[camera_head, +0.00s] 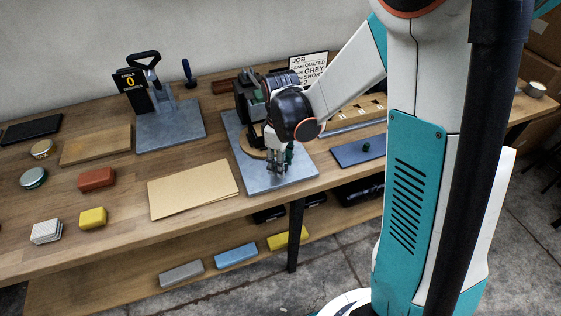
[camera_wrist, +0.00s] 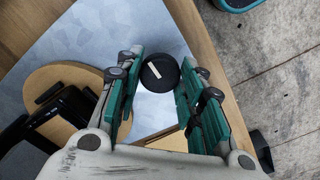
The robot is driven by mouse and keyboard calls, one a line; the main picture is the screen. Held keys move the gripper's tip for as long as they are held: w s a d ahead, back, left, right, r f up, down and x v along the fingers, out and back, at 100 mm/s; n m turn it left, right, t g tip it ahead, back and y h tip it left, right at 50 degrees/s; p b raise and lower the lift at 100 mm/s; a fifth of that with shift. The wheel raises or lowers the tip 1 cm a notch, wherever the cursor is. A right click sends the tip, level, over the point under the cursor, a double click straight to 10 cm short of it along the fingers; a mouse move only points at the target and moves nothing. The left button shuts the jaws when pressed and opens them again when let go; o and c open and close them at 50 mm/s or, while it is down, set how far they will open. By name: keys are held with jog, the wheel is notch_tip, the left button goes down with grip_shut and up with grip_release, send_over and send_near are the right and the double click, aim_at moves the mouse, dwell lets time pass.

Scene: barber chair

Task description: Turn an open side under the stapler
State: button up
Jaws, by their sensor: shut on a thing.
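The dark stapler machine (camera_head: 243,99) stands on a grey metal plate (camera_head: 293,179) on the bench, partly hidden behind my wrist. A round wooden disc (camera_head: 246,146) lies at its foot, and it also shows in the wrist view (camera_wrist: 62,76) with dark machine parts over it. My gripper (camera_head: 280,161) points down over the front of the plate. In the wrist view its teal fingers are on both sides of a round black knob (camera_wrist: 160,73) with a white mark, and they are shut on it. I cannot see which side of a workpiece lies under the stapler.
A flat tan board (camera_head: 194,188) lies left of the plate. A press (camera_head: 166,110) with an angle sign reading 0 stands behind it. A job card (camera_head: 308,67) stands at the back. A blue-grey pad (camera_head: 360,150) lies to the right. Coloured blocks lie at the left.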

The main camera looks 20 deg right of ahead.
dwell(0.4)
jog(key=o, duration=1.1)
jog(key=shift+r, duration=0.1)
notch_tip(320, 180, up, 12)
jog(key=shift+f, duration=0.1)
jog(key=s+r+m+t, duration=0.2)
jog(key=s+m, duration=0.1)
jog(key=s, duration=0.2)
jog(key=s+r+m+t, duration=0.2)
jog(key=s+m, duration=0.1)
jog(key=s, duration=0.2)
jog(key=s+r+m+t, duration=0.2)
jog(key=s+m+t, duration=0.1)
jog(key=s, duration=0.2)
jog(key=shift+s, duration=0.15)
